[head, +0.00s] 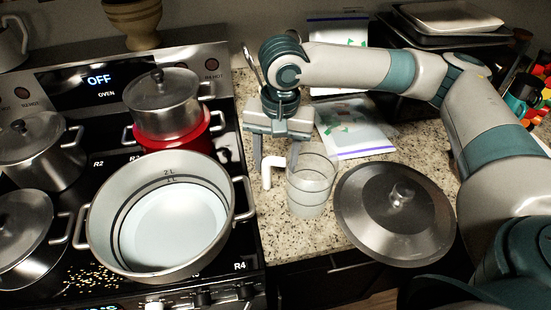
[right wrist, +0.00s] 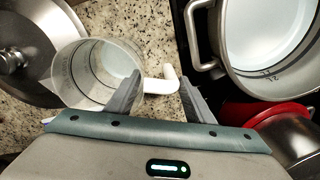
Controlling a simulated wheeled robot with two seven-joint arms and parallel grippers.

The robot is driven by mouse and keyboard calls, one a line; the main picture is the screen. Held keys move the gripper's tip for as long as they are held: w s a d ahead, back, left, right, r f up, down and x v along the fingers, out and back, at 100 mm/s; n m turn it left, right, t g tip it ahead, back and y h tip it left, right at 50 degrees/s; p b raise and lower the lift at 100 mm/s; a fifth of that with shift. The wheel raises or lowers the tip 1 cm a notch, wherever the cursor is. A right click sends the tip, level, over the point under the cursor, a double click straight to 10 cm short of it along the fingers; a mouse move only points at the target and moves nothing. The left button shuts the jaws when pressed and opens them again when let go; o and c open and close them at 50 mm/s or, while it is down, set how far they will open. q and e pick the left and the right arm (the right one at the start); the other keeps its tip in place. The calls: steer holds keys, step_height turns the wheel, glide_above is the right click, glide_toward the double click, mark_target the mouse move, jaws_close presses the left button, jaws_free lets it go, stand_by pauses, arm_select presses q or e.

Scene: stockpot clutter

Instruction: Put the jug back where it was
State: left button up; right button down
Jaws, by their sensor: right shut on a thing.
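The jug (head: 312,186) is clear, with a white handle on its left side. It appears upright at the counter, between the stove and a large lid; I cannot tell whether its base touches the counter. My right gripper (head: 276,161) reaches down from above and is shut on the jug's handle. In the right wrist view the jug (right wrist: 98,75) lies left of the fingers, and the white handle runs between the fingertips of my right gripper (right wrist: 160,88). My left gripper is not in view.
A large open pot (head: 160,215) with pale liquid stands on the stove, left of the jug. A large metal lid (head: 385,225) lies close on the jug's right. A bag (head: 355,128) lies behind. A red pot (head: 175,133) and other pots fill the stove. Little bare counter (head: 290,240) shows in front.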

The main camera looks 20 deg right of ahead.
steer(key=shift+f, duration=0.1)
steer(key=c, duration=0.8)
jaws_free()
steer(key=shift+c, duration=0.2)
step_height(320, 180, up, 12)
steer(key=b, duration=0.1)
steer(key=shift+s+d, duration=0.2)
steer(key=shift+d, duration=0.05)
